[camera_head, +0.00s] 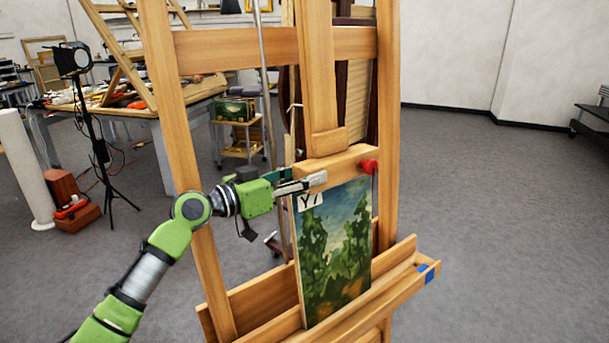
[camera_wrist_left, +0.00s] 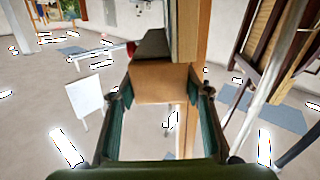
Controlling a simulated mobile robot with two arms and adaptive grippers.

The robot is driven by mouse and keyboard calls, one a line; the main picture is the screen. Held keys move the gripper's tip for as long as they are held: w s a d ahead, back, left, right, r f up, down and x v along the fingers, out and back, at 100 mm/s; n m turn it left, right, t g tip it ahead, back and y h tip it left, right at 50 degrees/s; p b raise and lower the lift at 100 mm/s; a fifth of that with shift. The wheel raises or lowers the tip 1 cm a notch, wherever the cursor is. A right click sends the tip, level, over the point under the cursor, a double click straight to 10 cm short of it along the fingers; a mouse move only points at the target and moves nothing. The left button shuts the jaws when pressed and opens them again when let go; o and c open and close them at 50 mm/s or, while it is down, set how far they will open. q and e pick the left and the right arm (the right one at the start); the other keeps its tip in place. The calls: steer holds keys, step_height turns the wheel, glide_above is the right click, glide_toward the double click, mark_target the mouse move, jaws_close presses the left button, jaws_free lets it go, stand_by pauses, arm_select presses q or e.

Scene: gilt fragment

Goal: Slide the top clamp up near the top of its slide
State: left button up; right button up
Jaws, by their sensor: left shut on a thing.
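The top clamp (camera_head: 340,162) is a wooden crossbar with a red knob (camera_head: 368,166) at its right end, on the upright wooden slide (camera_head: 318,70) of the easel. It sits low, right at the top edge of a landscape painting (camera_head: 335,240); I cannot tell whether they touch. My left gripper (camera_head: 308,182) reaches in from the left and is shut on the clamp's left end. In the left wrist view the clamp's wooden end (camera_wrist_left: 163,82) sits between the two fingers. My right gripper is not in view.
The painting stands on the easel's lower ledge (camera_head: 345,310). The easel's left post (camera_head: 180,130) rises beside my left arm. A cluttered workbench (camera_head: 130,110), a black lamp stand (camera_head: 90,130) and a small cart (camera_head: 240,140) stand behind on the left. The floor at right is clear.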

arm_select(q)
step_height(320, 180, up, 14)
steer(key=w+a+p, duration=0.1)
steer(key=p, duration=0.1)
steer(key=shift+w, duration=0.25)
steer(key=shift+a, duration=0.1)
steer(key=o, duration=1.6)
steer(key=shift+f, duration=0.25)
steer(key=v, duration=1.2)
